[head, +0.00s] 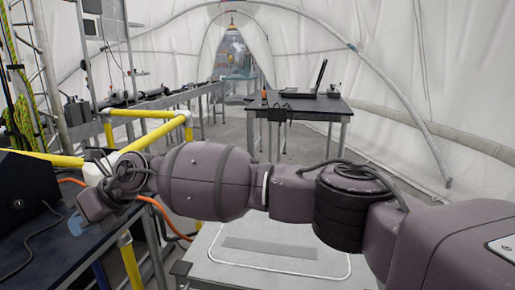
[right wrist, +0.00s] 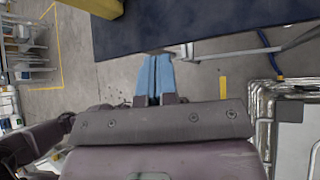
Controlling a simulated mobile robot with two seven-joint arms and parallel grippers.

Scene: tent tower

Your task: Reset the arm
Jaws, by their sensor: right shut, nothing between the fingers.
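My right arm (head: 207,182) crosses the head view from the right edge to the left. Its gripper (head: 78,224) is at the lower left, over or beside the edge of a dark table (head: 40,262); the exact gap is hard to tell. In the right wrist view, the two blue fingers (right wrist: 155,76) lie side by side, shut with nothing between them. The edge of a dark tabletop (right wrist: 210,25) is just beyond their tips. My left gripper is not in view.
A black box (head: 25,190) stands on the left table. Yellow rails (head: 150,133) run behind my forearm. An orange cable (head: 165,213) hangs beside the table. Farther back, a table (head: 300,107) holds a laptop (head: 309,84). Grey floor is open around it.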

